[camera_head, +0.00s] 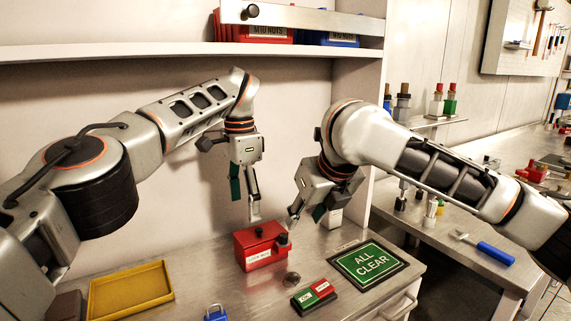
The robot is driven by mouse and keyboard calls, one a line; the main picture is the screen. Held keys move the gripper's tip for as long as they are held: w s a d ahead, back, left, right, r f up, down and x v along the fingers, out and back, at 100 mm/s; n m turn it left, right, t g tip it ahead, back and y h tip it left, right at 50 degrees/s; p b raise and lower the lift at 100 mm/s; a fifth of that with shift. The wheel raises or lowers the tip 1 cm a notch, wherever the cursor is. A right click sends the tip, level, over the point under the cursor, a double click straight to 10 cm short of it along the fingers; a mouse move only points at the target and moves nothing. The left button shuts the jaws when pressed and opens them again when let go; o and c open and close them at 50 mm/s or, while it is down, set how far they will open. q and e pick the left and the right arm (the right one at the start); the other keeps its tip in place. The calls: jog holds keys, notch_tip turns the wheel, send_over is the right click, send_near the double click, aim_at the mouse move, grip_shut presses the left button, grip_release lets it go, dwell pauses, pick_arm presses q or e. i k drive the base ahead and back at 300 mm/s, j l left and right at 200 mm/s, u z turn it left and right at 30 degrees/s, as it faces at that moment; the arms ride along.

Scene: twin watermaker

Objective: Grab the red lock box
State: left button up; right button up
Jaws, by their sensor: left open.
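The red lock box (254,254) sits on the metal worktop in the head view, with a white label on its front and dark knobs on its top and right corner. My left gripper (244,200) hangs above and behind the box, fingers pointing down and spread, with nothing between them. Its lower fingertip is close to the top of the box; I cannot tell whether they touch. My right gripper (305,215) is to the right of the box, its fingers apart and empty.
A yellow tray (130,308) lies at the front left and a blue padlock (215,313) at the front edge. A green-and-red block (314,296) and an "ALL CLEAR" sign (366,264) lie right of the box. A shelf (170,52) with bins hangs above my arms.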

aim_at(251, 259)
jog(key=k+l, duration=0.2)
jog(key=l, duration=0.15)
jog(key=k+l, duration=0.15)
jog(key=l, duration=0.25)
jog(key=k+l, duration=0.2)
jog(key=l, duration=0.15)
